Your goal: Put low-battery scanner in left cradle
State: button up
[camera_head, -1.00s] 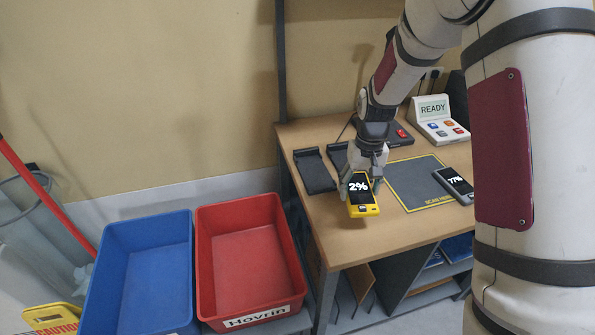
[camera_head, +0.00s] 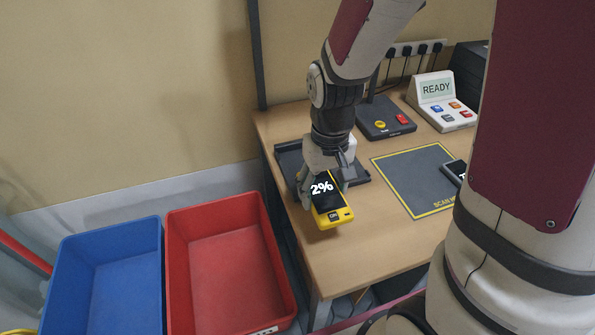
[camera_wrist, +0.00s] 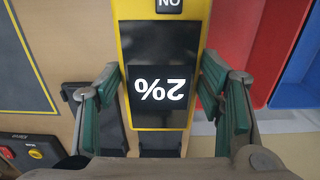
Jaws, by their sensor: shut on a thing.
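My gripper (camera_head: 322,180) is shut on the yellow low-battery scanner (camera_head: 329,217), whose screen reads 2%. It holds the scanner above the front left part of the desk. In the wrist view the scanner (camera_wrist: 160,62) lies between the two green-padded fingers. The left cradle (camera_head: 289,160) is a dark tray at the desk's left back, partly hidden by my gripper. In the wrist view the left cradle (camera_wrist: 159,143) shows just past the scanner's end. The right cradle (camera_wrist: 108,130) is beside it, partly behind a finger.
A second scanner (camera_head: 453,168) lies at the right edge of the scan mat (camera_head: 412,172). A button box (camera_head: 385,120) and a READY terminal (camera_head: 440,103) stand behind. Red (camera_head: 225,262) and blue (camera_head: 108,280) bins sit left of the desk.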

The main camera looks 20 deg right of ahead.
jog(key=shift+s+f, duration=0.15)
jog(key=shift+s, duration=0.25)
jog(key=w, duration=0.5)
jog(key=w+f, duration=0.1)
jog(key=w, duration=0.9)
jog(key=shift+w+f, duration=0.25)
jog(key=shift+s+f, duration=0.1)
jog(key=shift+f, duration=1.65)
jog(key=shift+f, duration=0.1)
jog(key=o, duration=1.4)
jog(key=shift+c, duration=0.2)
